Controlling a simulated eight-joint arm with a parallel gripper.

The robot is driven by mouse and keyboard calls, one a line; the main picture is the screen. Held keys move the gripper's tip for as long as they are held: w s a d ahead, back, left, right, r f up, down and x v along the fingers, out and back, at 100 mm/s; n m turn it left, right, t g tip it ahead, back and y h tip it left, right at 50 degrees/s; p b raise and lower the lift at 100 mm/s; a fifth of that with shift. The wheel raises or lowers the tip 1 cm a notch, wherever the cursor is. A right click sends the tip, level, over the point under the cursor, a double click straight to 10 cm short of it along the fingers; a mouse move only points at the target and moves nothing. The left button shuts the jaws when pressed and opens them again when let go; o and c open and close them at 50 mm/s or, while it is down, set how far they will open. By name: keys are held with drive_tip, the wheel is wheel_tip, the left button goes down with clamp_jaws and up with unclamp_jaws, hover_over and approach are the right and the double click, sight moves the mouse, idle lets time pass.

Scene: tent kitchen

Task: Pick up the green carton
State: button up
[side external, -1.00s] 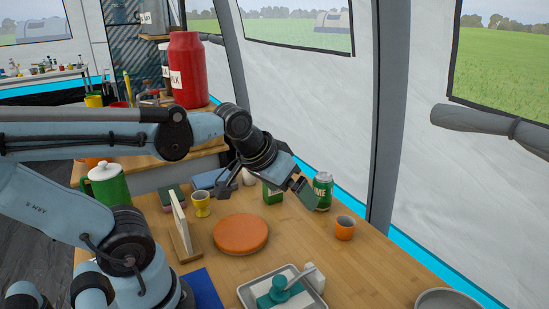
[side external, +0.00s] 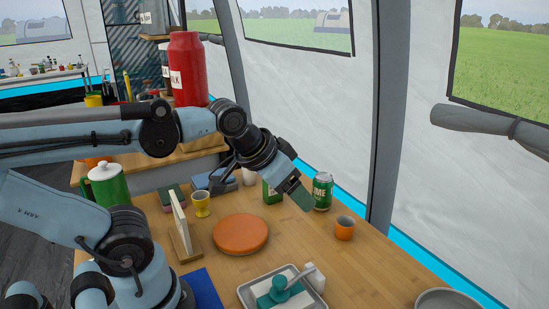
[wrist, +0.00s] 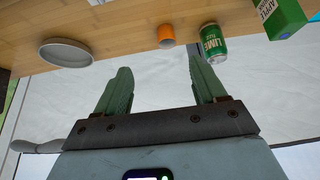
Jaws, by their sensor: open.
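The green carton (side external: 271,194), a small box, stands on the wooden table beyond my gripper, partly hidden by it. In the wrist view the carton (wrist: 284,17), with "APPLE" on its side, is at the top right corner, cut off by the frame edge. My gripper (side external: 303,198) hangs above the table between the carton and the green lime can (side external: 322,191) in the picture. In the wrist view its two green fingers (wrist: 160,68) are spread, with nothing between them. The carton lies outside the fingers, to the right.
An orange cup (side external: 344,228) stands right of the can. An orange round board (side external: 241,234), a yellow cup (side external: 201,204) and a tray (side external: 314,300) are on the table. A metal bowl (side external: 449,299) is front right. The tent wall rises behind the table.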

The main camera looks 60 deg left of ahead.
drive_tip(key=w+a+r+m+t, duration=0.1)
drive_tip(key=w+a+m+t, duration=0.15)
drive_tip(key=a+m, duration=1.25)
drive_tip(key=w+a+r+m+t, duration=0.1)
drive_tip(key=a+m+t, duration=0.55)
drive_tip(key=m, duration=1.45)
wheel_tip(320, 180, down, 9)
drive_tip(key=a+g, duration=0.2)
drive_tip(key=g, duration=0.1)
drive_tip(key=shift+d+x, duration=0.15)
drive_tip(key=shift+x, duration=1.8)
drive_tip(key=shift+d+x, duration=0.15)
drive_tip(key=shift+x, duration=1.8)
drive_tip(key=shift+r, duration=0.15)
